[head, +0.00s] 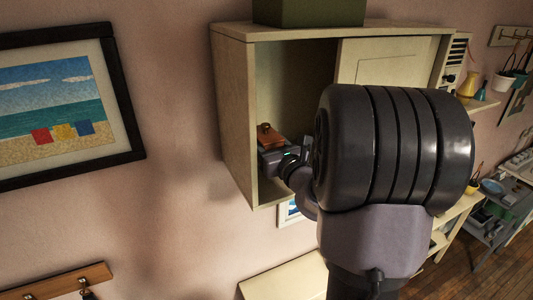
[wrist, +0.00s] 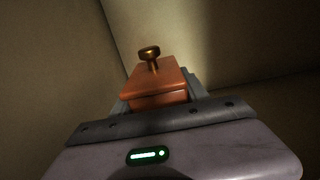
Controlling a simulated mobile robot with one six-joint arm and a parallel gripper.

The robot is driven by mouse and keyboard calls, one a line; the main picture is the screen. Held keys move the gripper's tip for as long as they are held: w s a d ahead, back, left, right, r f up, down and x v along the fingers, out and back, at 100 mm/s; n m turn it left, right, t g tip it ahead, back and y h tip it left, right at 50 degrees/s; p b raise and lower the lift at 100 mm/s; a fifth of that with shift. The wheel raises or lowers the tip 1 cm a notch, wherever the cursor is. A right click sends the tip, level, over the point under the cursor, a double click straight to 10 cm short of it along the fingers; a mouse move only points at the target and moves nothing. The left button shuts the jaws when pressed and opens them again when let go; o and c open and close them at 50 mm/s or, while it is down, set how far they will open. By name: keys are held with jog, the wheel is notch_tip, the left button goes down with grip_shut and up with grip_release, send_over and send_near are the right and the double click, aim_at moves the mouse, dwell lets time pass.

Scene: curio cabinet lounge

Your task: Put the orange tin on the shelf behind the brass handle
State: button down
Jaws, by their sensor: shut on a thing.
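The orange tin (head: 268,136) is a small box with a brass-coloured knob on top. It is inside the open left part of a cream cabinet (head: 234,120) on the wall. My gripper (head: 272,151) is shut on the tin, with its fingers on either side of it in the wrist view (wrist: 158,98). The tin looks upright and slightly turned. Whether its underside touches the shelf cannot be told. A pale panel door (head: 385,62) covers the cabinet's right part. No brass handle shows on the visible part of the door; my arm hides its lower part.
The cabinet's left side wall and back stand close around my gripper. A green box (head: 310,12) sits on top of the cabinet. A framed beach picture (head: 135,100) hangs at left. A shelf with a yellow vase (head: 467,84) is at right.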

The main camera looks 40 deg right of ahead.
jog(key=f, duration=0.3)
jog(key=shift+w+d+f, duration=0.1)
jog(key=shift+w+f, duration=0.2)
jog(key=shift+w, duration=0.05)
jog(key=shift+s+r, duration=0.1)
jog(key=shift+s, duration=0.15)
jog(key=shift+f, duration=0.2)
jog(key=c, duration=0.6)
grip_release()
jog(key=shift+w, duration=0.15)
